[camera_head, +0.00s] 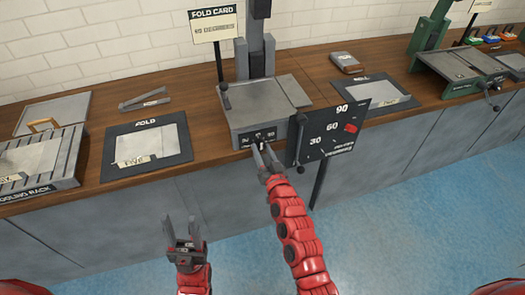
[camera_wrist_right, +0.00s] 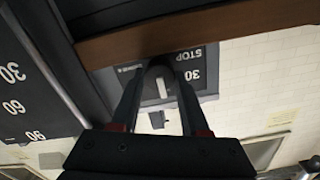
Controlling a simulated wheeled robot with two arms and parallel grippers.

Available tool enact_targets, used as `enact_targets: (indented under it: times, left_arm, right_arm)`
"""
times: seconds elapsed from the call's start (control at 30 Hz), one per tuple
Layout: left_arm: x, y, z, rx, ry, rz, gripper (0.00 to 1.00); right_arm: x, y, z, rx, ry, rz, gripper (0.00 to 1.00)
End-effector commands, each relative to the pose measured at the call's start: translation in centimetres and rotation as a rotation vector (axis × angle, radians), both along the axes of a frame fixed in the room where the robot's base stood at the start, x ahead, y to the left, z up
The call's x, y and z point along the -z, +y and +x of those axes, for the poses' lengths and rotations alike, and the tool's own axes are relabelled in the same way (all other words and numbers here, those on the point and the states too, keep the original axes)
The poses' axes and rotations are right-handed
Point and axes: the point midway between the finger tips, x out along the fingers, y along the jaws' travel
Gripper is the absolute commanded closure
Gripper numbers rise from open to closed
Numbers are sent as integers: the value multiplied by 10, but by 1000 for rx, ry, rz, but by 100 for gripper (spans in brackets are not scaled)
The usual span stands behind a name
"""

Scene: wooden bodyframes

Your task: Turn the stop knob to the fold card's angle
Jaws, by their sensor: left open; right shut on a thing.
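The fold card (camera_head: 213,27) stands on a post at the back; its heading is legible, but its number is too small to read surely. The stop knob (camera_wrist_right: 160,75) is a dark round knob with a white line, on the front panel of the grey bending machine (camera_head: 262,103). My right gripper (camera_head: 264,152) is shut on the knob; in the right wrist view its two fingers (camera_wrist_right: 158,95) lie on either side. The white line runs roughly along the fingers. The fingers hide part of the panel's markings. My left gripper (camera_head: 182,230) is open and empty, in front of the bench.
A black dial board (camera_head: 312,150) marked 30, 60 and 90, with a red marker, stands right of the knob. A FOLD mat (camera_head: 112,167) with a sheet lies left, a BELL-like labelled mat (camera_head: 402,101) right. A rack (camera_head: 70,160) stands far left.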

Motion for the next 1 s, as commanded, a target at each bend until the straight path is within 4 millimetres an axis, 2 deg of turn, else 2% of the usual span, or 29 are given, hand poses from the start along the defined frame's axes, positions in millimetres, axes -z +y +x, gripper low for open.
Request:
enact_targets:
  times: [0.37,0.7,1.0]
  left_arm:
    - [20,0,0,0,0,0,50]
    - [43,0,0,0,0,0,50]
    - [53,0,0,0,0,0,50]
  right_arm:
    - [4,-1,0,1,50,157,100]
    - [4,-1,0,1,146,453,100]
    - [3,-1,0,1,232,713,100]
